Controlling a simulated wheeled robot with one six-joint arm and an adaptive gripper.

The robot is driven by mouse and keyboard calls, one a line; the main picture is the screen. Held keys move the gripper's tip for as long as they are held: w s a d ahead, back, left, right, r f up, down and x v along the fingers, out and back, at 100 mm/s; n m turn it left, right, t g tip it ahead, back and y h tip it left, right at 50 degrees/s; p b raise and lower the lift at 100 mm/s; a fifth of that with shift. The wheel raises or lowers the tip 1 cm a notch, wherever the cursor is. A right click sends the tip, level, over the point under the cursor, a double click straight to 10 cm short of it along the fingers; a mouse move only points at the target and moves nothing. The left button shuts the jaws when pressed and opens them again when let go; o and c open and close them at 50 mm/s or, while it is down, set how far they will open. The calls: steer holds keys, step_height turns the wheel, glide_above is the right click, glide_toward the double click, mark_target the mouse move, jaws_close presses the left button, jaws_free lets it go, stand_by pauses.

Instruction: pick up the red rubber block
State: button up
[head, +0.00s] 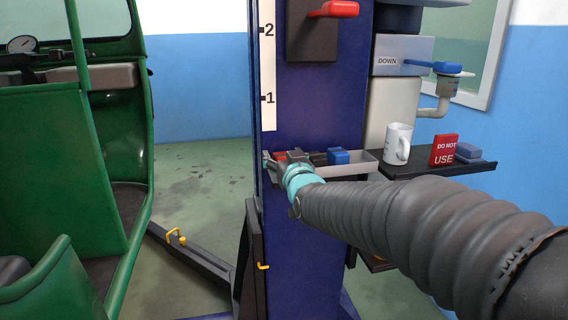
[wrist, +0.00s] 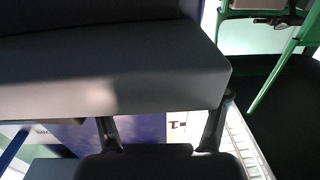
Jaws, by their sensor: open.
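A small red patch (head: 280,156) shows at the left end of the grey tray (head: 366,166) on the blue column; it may be the red rubber block, mostly hidden by my gripper. My gripper (head: 270,161) is at that end of the tray in the head view. In the wrist view my gripper (wrist: 163,128) has its two dark fingers well apart, with no block seen between them. A broad grey surface (wrist: 110,75), perhaps the tray, fills the view close ahead of them. I cannot tell whether the fingers touch anything.
A blue block (head: 338,156) and a dark item lie in the tray. On a dark shelf (head: 440,167) to the right stand a white mug (head: 398,144), a red DO NOT USE box (head: 444,150) and a blue-grey block (head: 468,152). A green rickshaw (head: 70,160) stands left.

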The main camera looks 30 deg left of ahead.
steer(key=c, duration=1.3)
steer(key=shift+r, duration=0.15)
